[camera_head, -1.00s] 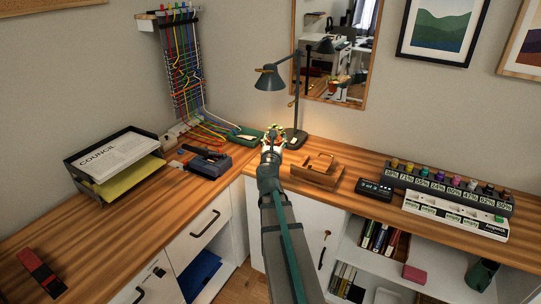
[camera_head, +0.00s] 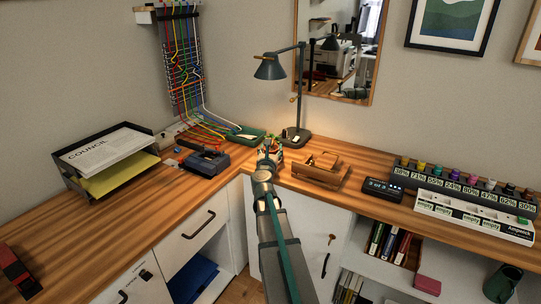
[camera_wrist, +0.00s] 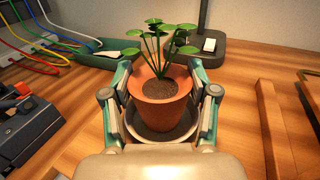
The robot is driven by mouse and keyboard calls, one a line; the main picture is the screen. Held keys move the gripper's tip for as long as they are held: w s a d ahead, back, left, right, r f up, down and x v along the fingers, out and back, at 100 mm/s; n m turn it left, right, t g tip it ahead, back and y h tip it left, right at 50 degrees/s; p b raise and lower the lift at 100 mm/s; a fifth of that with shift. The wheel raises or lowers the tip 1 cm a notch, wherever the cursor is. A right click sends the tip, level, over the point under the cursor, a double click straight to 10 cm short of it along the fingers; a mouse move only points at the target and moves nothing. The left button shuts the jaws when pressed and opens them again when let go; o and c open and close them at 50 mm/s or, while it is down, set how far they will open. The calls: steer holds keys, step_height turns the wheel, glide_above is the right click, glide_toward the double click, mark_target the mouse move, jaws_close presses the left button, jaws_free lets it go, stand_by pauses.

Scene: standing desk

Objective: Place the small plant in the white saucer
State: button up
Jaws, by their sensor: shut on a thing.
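The small plant, with round green leaves in a terracotta pot (camera_wrist: 160,113), is upright between the fingers of my gripper (camera_wrist: 162,90) in the wrist view. My gripper is shut on the pot, one finger on each side. The pale saucer (camera_wrist: 134,124) shows as a rim around the lower part of the pot. The pot's base is hidden, so I cannot tell whether it touches the saucer. In the head view my gripper (camera_head: 270,150) is at the desk's back corner, and my arm hides much of the plant and saucer.
The desk lamp's base (camera_head: 294,141) is just behind the plant. A green tray (camera_wrist: 92,53) with cables lies behind left, and a dark blue device (camera_head: 204,163) further left. A wooden organizer (camera_head: 318,172) stands close on the right. Bare wood lies between these.

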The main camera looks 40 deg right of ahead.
steer(key=shift+f, duration=0.15)
steer(key=o, duration=0.8)
steer(key=shift+f, duration=0.1)
steer(key=o, duration=0.5)
steer(key=shift+c, duration=0.2)
